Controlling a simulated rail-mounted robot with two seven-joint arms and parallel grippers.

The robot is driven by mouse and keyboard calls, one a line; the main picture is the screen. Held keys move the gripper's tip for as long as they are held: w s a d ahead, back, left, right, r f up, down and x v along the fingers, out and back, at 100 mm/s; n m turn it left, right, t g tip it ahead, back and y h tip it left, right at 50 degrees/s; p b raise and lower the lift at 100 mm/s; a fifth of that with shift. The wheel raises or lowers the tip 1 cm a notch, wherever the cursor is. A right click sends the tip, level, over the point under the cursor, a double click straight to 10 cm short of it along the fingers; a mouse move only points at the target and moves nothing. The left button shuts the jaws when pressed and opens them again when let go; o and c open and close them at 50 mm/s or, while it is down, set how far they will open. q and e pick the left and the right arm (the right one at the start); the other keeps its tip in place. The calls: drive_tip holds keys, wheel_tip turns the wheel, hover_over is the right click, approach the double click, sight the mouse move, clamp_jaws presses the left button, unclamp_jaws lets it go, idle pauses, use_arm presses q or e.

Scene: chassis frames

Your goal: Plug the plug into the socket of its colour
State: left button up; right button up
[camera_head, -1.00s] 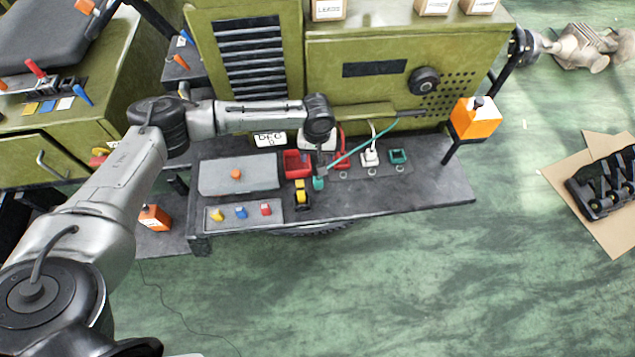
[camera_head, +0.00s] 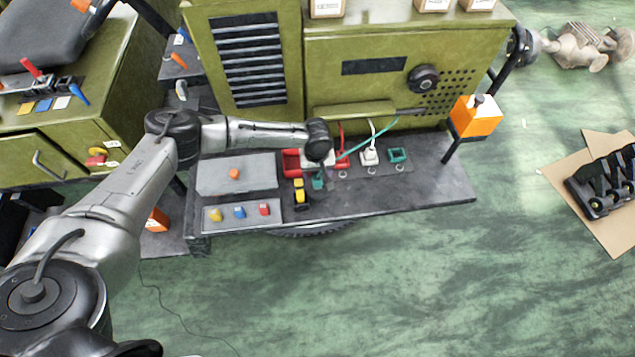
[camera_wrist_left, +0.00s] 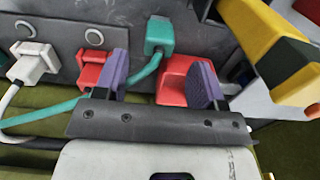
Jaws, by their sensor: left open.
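The teal plug (camera_head: 318,183) lies on the dark bench with its teal cable running back to the machine. It also shows in the left wrist view (camera_wrist_left: 158,36), just beyond the fingertips and between their lines. My left gripper (camera_head: 325,168) is open over the bench beside it; its purple fingers (camera_wrist_left: 160,78) hold nothing. The teal socket (camera_head: 397,156) is empty, at the right of the socket row. A white plug (camera_head: 369,157) sits at the white socket. My right gripper is not in view.
A red open box (camera_head: 291,162) and a yellow-and-black object (camera_head: 301,194) stand close left of the plug. A grey panel (camera_head: 240,213) holds yellow, blue and red knobs. The green machine (camera_head: 395,70) rises behind. The bench's right part (camera_head: 435,185) is clear.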

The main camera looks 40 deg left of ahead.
sight(317, 177)
use_arm(q)
drive_tip(key=shift+w+f+b, duration=0.15)
drive_tip(key=shift+f+b, duration=0.25)
drive_tip(key=shift+f, duration=2.15)
drive_tip(key=shift+c, duration=0.2)
drive_tip(key=shift+a, duration=0.1)
drive_tip(key=c, duration=1)
drive_tip(key=shift+r, duration=0.1)
drive_tip(key=shift+c, duration=0.2)
